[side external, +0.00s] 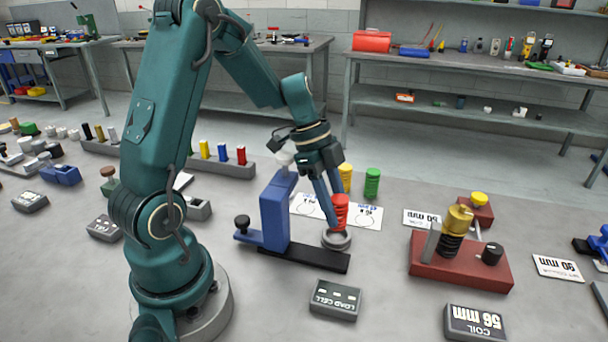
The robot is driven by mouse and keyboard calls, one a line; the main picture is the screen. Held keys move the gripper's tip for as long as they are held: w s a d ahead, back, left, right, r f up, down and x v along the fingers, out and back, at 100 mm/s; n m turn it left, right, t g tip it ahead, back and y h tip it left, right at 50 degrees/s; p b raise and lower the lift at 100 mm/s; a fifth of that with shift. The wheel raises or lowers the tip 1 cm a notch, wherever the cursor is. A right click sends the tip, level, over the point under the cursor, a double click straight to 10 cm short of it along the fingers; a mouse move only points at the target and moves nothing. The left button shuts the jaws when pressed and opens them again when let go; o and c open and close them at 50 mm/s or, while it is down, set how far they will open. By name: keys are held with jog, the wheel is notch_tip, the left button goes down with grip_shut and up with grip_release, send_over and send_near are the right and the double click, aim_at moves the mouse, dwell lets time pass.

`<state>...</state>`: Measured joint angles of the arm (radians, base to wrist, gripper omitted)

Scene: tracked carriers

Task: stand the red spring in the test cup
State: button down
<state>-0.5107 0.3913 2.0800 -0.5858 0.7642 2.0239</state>
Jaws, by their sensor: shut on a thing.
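The red spring (341,212) stands roughly upright in the middle of the side view. My gripper (334,208) points down and is shut on it, with a finger covering its left side. The test cup (337,241) is a small round grey cup at the end of a black base plate. The lower end of the spring overlaps the cup's opening; I cannot tell whether it rests on the cup floor or is held slightly above it.
A blue press frame (276,212) stands just left of the cup. Yellow (345,177) and green (372,183) springs stand behind. A load cell box (335,299) lies in front. A red fixture (459,262) with a coil is to the right. Bare bench lies between.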

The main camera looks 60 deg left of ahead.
aim_at(340, 198)
jog(key=shift+f, duration=1.55)
dwell(0.9)
jog(key=shift+c, duration=2.1)
grip_release()
jog(key=o, duration=0.4)
jog(key=shift+r, duration=3.5)
